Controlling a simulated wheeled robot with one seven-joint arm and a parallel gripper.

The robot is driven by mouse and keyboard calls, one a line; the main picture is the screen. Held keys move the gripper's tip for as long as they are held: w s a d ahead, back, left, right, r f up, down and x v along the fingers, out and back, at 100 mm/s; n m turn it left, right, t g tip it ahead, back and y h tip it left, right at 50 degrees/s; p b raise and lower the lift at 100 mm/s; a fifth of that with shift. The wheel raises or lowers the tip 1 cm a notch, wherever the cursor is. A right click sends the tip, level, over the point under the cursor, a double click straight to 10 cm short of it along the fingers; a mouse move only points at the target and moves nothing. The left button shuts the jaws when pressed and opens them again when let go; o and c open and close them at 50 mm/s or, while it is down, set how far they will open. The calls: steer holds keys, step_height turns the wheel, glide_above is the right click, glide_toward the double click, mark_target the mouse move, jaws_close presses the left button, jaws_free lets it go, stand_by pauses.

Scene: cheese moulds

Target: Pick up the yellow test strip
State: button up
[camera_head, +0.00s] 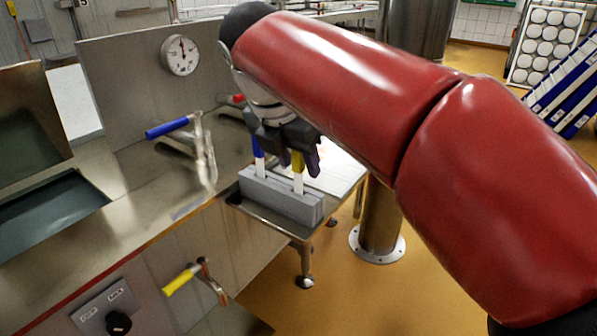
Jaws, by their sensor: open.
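The yellow test strip (297,162) stands upright in a grey block holder (280,200), with its yellow top up and its white lower part in the holder. My gripper (299,164) is open, pointing down over the right part of the holder. Its dark fingers are at the yellow top, which appears to lie between them; I cannot tell whether they touch it. A blue-topped strip (258,158) stands in the same holder to the left. The rest of the holder's upper side is partly hidden by my gripper.
The holder stands on a small metal side shelf (294,229) beside a steel vat. A blue-handled valve (170,128) and a round gauge (180,55) are left of my arm. A yellow-handled valve (182,281) is below. Floor is open at the lower middle.

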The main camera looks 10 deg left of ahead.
steer(key=shift+x, duration=1.2)
jaws_close()
steer(key=shift+r, duration=0.2)
